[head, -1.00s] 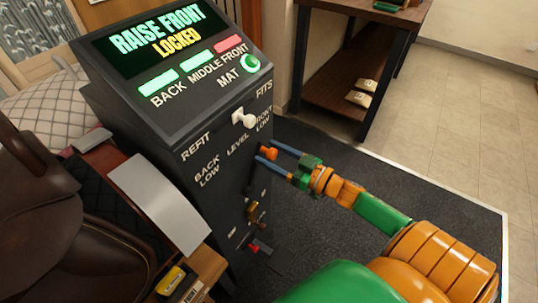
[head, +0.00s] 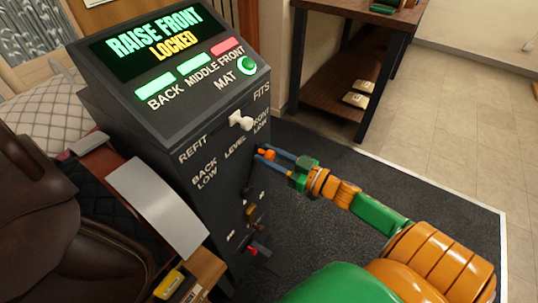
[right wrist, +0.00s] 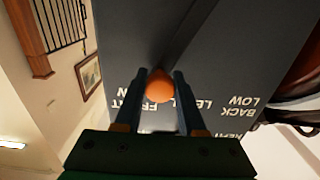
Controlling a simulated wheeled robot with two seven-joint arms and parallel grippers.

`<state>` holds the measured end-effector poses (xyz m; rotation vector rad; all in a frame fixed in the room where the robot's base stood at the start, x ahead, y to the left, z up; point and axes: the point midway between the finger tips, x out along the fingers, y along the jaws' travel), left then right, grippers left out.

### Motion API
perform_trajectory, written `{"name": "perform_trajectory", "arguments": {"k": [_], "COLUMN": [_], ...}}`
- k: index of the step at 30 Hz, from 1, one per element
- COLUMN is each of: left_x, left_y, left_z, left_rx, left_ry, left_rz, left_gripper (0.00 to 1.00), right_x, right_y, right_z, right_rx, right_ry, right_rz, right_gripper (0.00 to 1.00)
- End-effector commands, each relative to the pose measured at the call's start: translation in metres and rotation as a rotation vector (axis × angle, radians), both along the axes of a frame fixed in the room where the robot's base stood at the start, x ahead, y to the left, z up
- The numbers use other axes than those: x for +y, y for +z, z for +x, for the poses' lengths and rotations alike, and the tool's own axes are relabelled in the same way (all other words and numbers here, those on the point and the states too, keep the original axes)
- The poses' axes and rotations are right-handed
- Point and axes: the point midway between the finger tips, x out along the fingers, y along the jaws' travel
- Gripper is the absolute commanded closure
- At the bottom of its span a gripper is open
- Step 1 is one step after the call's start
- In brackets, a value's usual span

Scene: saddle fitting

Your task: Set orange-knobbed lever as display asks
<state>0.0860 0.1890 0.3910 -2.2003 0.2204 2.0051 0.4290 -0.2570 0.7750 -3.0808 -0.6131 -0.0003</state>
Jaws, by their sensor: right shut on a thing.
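The black console's display (head: 153,38) reads "RAISE FRONT" in green and "LOCKED" in yellow. Below it, the BACK and MIDDLE bars are green, the FRONT bar (head: 225,46) is red, and the round MAT light (head: 247,65) is green. The orange-knobbed lever (head: 268,155) sticks out of the console below the "FRONT LOW" label, right of "LEVEL". My right gripper (head: 267,156) is shut on the orange knob. In the right wrist view, the knob (right wrist: 160,87) sits between both fingertips (right wrist: 163,88). My left gripper is not in view.
A white-knobbed lever (head: 240,120) sits above, between "REFIT" and "FITS". Lower are a brown-yellow control (head: 251,212) and a red one (head: 252,249). A brown saddle (head: 50,210) stands left. A dark mat (head: 320,220) covers the floor; a shelf table (head: 345,80) stands behind.

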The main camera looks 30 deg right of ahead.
Motion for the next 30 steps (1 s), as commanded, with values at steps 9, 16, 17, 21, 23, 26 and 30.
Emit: {"name": "perform_trajectory", "arguments": {"k": [9, 16, 17, 21, 23, 26, 30], "left_x": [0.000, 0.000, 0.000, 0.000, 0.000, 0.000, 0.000], "left_y": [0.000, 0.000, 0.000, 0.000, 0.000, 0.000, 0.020], "left_z": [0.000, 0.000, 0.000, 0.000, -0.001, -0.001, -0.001], "left_rx": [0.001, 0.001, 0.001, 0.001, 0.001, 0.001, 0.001], "left_ry": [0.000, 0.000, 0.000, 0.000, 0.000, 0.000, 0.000], "left_rz": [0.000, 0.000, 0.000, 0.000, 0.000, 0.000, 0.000], "left_gripper": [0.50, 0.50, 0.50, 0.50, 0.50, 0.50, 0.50], "right_x": [0.000, 0.000, 0.000, 0.000, 0.000, 0.000, 0.010], "right_y": [-0.001, -0.001, -0.001, -0.001, -0.001, -0.001, 0.011], "right_z": [0.000, 0.000, 0.000, 0.000, 0.000, 0.000, -0.004], "right_rx": [0.001, 0.001, 0.001, 0.002, 0.002, 0.002, -0.024], "right_ry": [0.001, 0.001, 0.001, 0.001, 0.001, 0.001, 0.000], "right_rz": [0.001, 0.001, 0.001, 0.000, 0.000, 0.000, -0.061], "right_gripper": [1.00, 1.00, 1.00, 1.00, 1.00, 1.00, 1.00]}}
